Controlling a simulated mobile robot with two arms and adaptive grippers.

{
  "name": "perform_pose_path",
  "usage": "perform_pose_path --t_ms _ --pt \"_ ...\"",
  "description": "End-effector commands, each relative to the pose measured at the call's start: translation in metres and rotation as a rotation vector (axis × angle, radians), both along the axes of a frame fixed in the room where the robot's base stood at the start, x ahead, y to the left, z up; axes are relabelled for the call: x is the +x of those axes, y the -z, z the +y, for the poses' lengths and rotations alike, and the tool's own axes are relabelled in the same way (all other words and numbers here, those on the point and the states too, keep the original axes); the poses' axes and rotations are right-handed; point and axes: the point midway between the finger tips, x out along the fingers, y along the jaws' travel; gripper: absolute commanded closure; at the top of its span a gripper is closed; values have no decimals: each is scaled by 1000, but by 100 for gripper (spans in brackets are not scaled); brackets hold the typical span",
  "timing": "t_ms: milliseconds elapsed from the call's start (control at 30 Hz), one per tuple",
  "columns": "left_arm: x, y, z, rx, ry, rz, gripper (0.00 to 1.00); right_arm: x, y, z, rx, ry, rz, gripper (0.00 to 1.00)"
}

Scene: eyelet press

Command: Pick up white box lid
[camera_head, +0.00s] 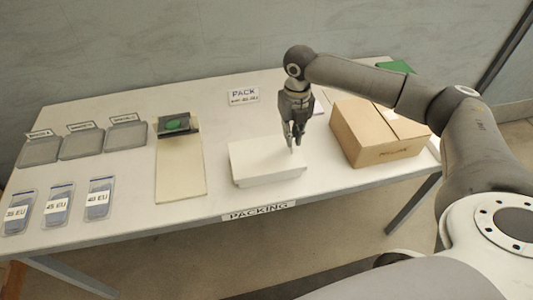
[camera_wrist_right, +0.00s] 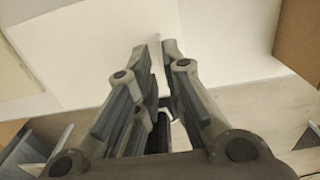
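The white box with its pale lid (camera_head: 267,160) lies on the table, right of the middle, in the head view. I cannot make out a clear seam between lid and box. My right gripper (camera_head: 293,148) points down at the box's right part, its fingertips at or just over the top. In the wrist view the white box top (camera_wrist_right: 110,50) fills the upper left. There the right gripper's fingers (camera_wrist_right: 157,65) stand close together with a narrow pale gap between them. I cannot tell whether a lid edge is pinched there. My left gripper is not in view.
A brown cardboard box (camera_head: 375,132) stands close on the right. A cream board (camera_head: 180,172) with a dark, green-marked item (camera_head: 175,125) lies left. Grey trays (camera_head: 82,144) and labelled blue packets (camera_head: 58,207) lie farther left. A PACK sign (camera_head: 243,95) stands behind.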

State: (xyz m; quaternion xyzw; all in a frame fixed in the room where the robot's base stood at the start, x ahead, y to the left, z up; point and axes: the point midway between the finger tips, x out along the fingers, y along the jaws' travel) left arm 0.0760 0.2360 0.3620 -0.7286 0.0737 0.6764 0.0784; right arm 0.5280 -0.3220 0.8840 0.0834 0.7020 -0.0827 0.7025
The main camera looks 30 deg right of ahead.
Motion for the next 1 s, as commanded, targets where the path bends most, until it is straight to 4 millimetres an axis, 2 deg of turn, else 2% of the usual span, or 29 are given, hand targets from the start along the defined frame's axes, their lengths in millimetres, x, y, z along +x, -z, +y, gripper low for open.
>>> perform_pose_path --t_ms 200,300,533,567,633,1000 --pt "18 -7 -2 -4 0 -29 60 1 33 -1 -1 0 3 89" --pt "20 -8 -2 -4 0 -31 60 1 41 -1 -1 0 2 89" --pt "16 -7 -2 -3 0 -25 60 1 43 -1 -1 0 1 89" --pt "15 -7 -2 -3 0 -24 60 1 43 -1 -1 0 1 91" --pt "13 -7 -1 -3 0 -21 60 1 43 -1 -1 0 1 100" --pt "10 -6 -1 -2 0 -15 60 1 42 -1 -1 0 0 100"
